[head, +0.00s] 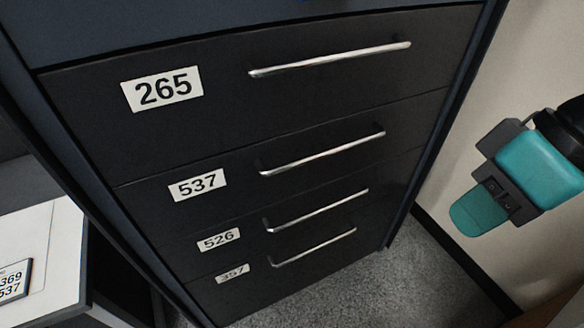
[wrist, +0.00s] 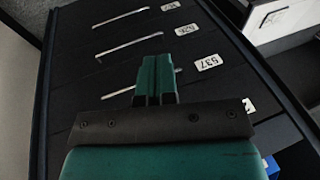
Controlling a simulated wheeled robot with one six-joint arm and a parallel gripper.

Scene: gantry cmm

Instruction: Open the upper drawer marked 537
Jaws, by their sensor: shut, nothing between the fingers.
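The drawer marked 537 (head: 197,184) is the second from the top in a dark cabinet, below the one marked 265. Its front looks flush, and its silver bar handle (head: 322,154) runs across it to the right of the label. In the wrist view its label (wrist: 208,63) appears upside down, and its handle (wrist: 117,93) is partly hidden behind my fingers. My teal gripper (head: 474,214) is to the right of the cabinet in the head view, apart from the handle. In the wrist view my fingers (wrist: 157,62) are shut and empty, pointing toward the drawer fronts.
Other closed drawers are marked 265 (head: 162,89), 526 (head: 218,240) and 357 (head: 232,273), each with a silver handle. A pale surface with a label reading 369 and 537 (head: 13,281) is at lower left. A light wall and grey carpet are at right.

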